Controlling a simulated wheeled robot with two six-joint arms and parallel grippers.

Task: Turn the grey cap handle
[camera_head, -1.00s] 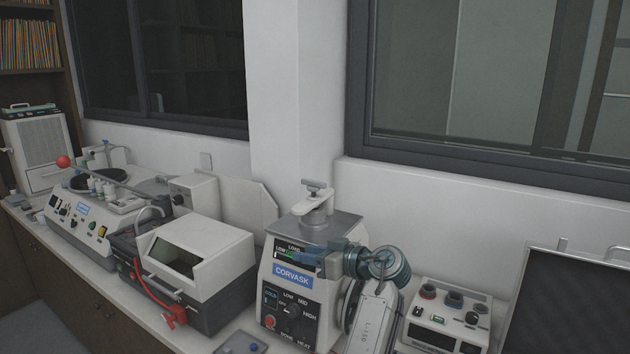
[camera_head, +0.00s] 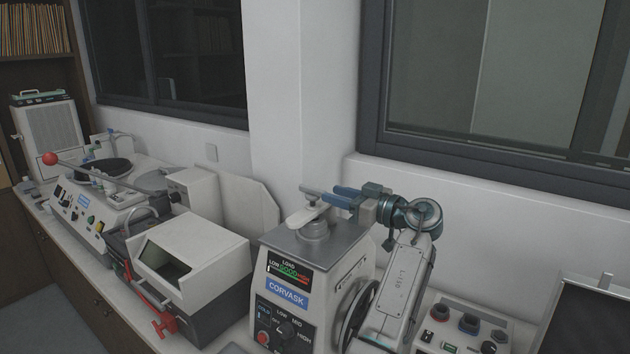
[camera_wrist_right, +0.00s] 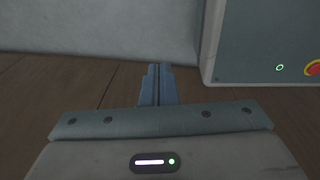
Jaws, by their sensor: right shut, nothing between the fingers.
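The mounting press (camera_head: 287,292), labelled CORVASK, stands on the counter in the head view. On its top plate is the cap (camera_head: 316,229) with a pale flat arm, and above it the small grey cap handle (camera_head: 311,189). My left gripper (camera_head: 334,197) reaches in from the right at the handle's height. Its two blue fingers lie at the right end of the handle, one above the other in the picture. I cannot tell whether they touch or grip it. My right gripper (camera_wrist_right: 155,68) is shut and empty in the right wrist view, away from the press.
Left of the press stands a white machine with an open-front hood (camera_head: 190,255) and a red clamp (camera_head: 163,325). To the right is a small control box (camera_head: 465,325) with knobs. In the right wrist view, a grey cabinet (camera_wrist_right: 250,50) stands at the right above wooden flooring.

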